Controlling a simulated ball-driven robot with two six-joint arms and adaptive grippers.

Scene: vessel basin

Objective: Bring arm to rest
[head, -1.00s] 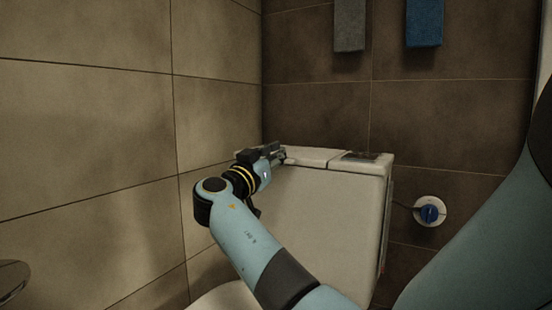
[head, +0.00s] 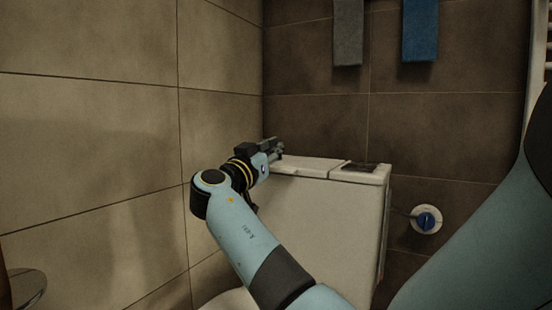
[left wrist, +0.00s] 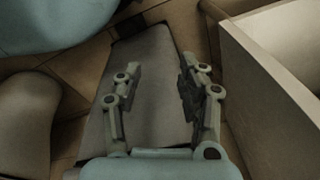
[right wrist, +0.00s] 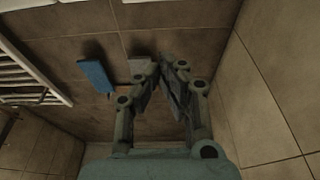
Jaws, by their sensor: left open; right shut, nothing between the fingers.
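My right gripper (head: 277,149) is at the middle of the head view, just above the back left of a white cabinet-like unit's top (head: 305,167). My left gripper is out of the head view. In the left wrist view it (left wrist: 160,72) is open and empty, pointing down over a grey mat (left wrist: 152,50) on the tiled floor.
A grey towel (head: 348,32) and a blue towel (head: 420,30) hang on the back wall. A pale wall-like panel (left wrist: 260,85) is close right of my left gripper. A white rack (right wrist: 30,75) is on the wall.

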